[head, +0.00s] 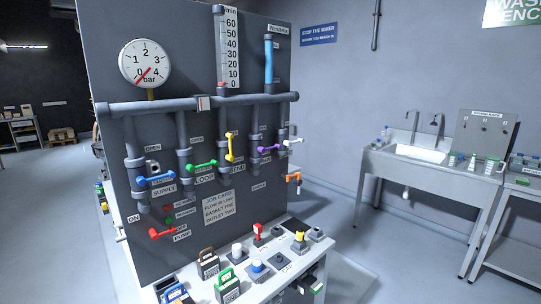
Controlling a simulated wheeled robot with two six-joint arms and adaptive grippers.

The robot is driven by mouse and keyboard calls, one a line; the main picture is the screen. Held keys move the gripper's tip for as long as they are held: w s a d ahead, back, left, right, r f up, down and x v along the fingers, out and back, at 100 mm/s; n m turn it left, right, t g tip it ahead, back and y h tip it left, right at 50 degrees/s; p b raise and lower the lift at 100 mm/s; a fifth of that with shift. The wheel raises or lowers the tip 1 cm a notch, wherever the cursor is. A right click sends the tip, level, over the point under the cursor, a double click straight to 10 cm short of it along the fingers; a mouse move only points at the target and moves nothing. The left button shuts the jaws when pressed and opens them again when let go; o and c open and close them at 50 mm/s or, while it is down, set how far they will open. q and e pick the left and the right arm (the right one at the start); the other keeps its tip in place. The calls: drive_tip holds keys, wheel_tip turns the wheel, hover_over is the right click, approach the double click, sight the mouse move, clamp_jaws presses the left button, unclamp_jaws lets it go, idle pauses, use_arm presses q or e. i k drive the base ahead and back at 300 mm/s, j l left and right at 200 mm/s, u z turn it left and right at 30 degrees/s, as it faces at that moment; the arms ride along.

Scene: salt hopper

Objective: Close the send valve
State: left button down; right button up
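A grey panel (146,215) carries a row of pipes with coloured valve handles. The yellow handle (229,148) stands upright, in line with its pipe; the small label under it (237,167) seems to read SEND. The blue handle (155,180), over the SUPPLY label, the green handle (202,165) and the purple handle (268,149) lie roughly crosswise to their pipes. A white handle (293,141) is at the right end. Neither of my grippers is in view.
A red pump handle (168,233) sits low on the panel. A pressure gauge (145,63) is at upper left. A bench (262,291) with padlocks and several small items juts out below. A sink (420,153) stands at right. The floor at left is clear.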

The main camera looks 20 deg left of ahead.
sight(230, 158)
drive_tip(key=u, duration=1.6)
drive_tip(key=i, duration=0.6)
